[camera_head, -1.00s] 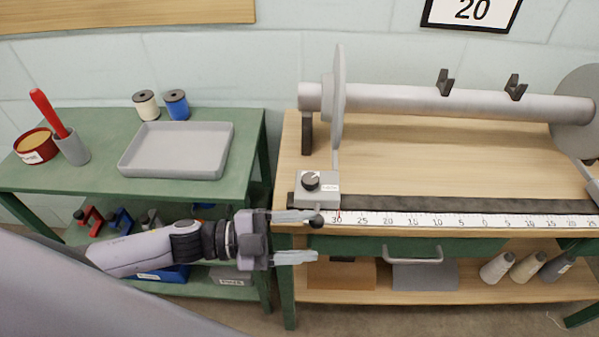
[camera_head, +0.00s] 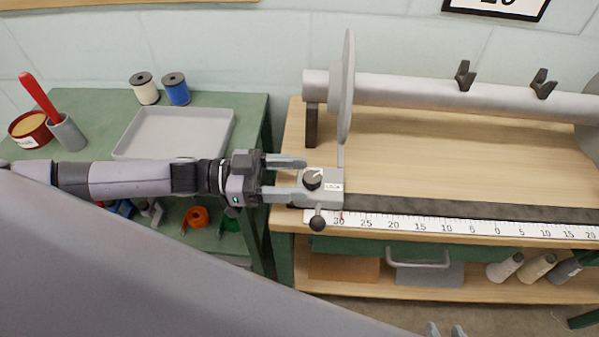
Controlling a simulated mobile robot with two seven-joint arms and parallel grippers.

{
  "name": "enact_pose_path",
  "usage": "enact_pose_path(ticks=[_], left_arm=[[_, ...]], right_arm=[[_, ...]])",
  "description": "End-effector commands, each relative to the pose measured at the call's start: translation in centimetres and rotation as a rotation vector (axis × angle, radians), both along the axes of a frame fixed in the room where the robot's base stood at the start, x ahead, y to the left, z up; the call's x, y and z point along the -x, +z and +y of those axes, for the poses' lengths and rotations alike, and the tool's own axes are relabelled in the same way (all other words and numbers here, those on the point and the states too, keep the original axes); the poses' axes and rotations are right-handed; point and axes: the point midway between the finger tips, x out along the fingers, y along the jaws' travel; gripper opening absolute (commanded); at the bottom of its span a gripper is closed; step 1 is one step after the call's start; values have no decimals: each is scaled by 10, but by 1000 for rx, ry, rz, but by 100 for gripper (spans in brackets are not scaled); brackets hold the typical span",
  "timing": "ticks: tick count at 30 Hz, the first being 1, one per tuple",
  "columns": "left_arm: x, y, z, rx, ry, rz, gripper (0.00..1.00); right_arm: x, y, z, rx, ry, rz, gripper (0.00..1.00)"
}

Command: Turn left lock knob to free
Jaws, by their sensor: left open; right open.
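My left gripper (camera_head: 307,178) is open, coming from the left. Its upper finger ends just above and left of the knob. Its lower finger reaches across the block's left front, below the knob. I cannot tell whether either finger touches the knob.
A black ball handle (camera_head: 317,223) hangs below the block. A grey disc (camera_head: 347,90) and roller (camera_head: 430,93) stand behind. The ruler (camera_head: 440,224) runs right along the wooden bench (camera_head: 420,150). A grey tray (camera_head: 180,118) lies on the green table at left.

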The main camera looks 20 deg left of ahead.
Motion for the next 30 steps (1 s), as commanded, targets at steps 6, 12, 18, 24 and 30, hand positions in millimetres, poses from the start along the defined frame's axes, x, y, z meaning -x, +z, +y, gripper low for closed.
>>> enact_pose_path(ticks=[6,12,18,24,30], left_arm=[[-5,0,-14,-1,0,-2,62],[-6,0,-15,-2,0,-2,62],[-6,0,-15,-2,1,-2,13],[-5,0,-15,-1,3,-1,6],[-4,1,-15,0,32,2,6]], right_arm=[[0,0,-1,4,-1,0,43],[0,1,-2,4,-2,-1,43],[-1,2,-2,3,-2,-4,43],[-1,3,-2,3,-2,-6,43],[-1,8,-2,3,-1,-8,43]])
